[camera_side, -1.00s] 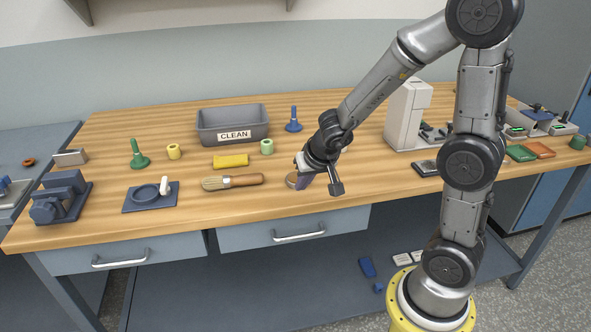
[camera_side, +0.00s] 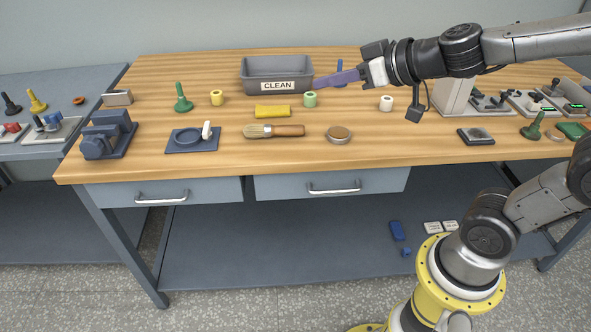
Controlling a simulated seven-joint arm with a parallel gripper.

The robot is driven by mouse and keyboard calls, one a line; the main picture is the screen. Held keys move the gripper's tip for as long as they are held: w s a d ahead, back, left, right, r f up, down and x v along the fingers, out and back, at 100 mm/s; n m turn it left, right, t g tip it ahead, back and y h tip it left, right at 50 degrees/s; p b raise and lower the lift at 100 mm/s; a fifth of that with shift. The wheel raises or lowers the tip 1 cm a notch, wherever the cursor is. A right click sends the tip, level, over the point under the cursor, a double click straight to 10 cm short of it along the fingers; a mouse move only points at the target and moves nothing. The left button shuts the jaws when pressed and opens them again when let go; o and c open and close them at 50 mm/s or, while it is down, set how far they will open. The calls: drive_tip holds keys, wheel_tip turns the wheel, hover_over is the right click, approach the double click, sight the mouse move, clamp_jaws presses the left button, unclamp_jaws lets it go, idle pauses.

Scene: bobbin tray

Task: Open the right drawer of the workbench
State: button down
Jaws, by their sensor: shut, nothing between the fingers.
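The workbench (camera_side: 215,168) has two grey drawers side by side under its wooden top. The right drawer (camera_side: 285,188) looks closed, its front close under the top edge. Its silver bar handle (camera_side: 335,190) shows in full. My gripper (camera_side: 318,84) is above the bench top, level in the picture with the green bobbin and the grey bin. Its long purple fingers point left and are shut with nothing between them. It is well behind and above the drawer handle, not touching it.
The left drawer (camera_side: 220,190) also looks closed. A grey bin marked CLEAN (camera_side: 278,68), a green bobbin (camera_side: 310,99), a yellow block (camera_side: 272,112), a brush (camera_side: 275,131) and a round tin (camera_side: 339,135) are on the bench. The space before the drawers looks clear.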

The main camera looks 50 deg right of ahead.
drive_tip(key=s+a+f+n+g+y, duration=0.1)
drive_tip(key=s+a+n+g+y, duration=0.2)
drive_tip(key=s, duration=0.6)
drive_tip(key=s+d+f+m+g+h, duration=0.35)
drive_tip(key=s+d+f+h, duration=0.2)
drive_tip(key=s, duration=0.25)
drive_tip(key=w+a+r+n+t+y, duration=0.3)
drive_tip(key=w+a+r+t+y, duration=0.25)
drive_tip(key=w, duration=0.45)
drive_tip(key=m+g+h, duration=0.7)
drive_tip(key=m+g, duration=0.2)
drive_tip(key=m, duration=0.3)
hover_over(333, 183)
drive_tip(key=s+a, duration=0.3)
drive_tip(key=a, duration=0.1)
wheel_tip(333, 183, down, 25)
drive_tip(key=shift+r, duration=0.15)
drive_tip(key=shift+f, duration=0.45)
drive_tip(key=shift+x, duration=4.8)
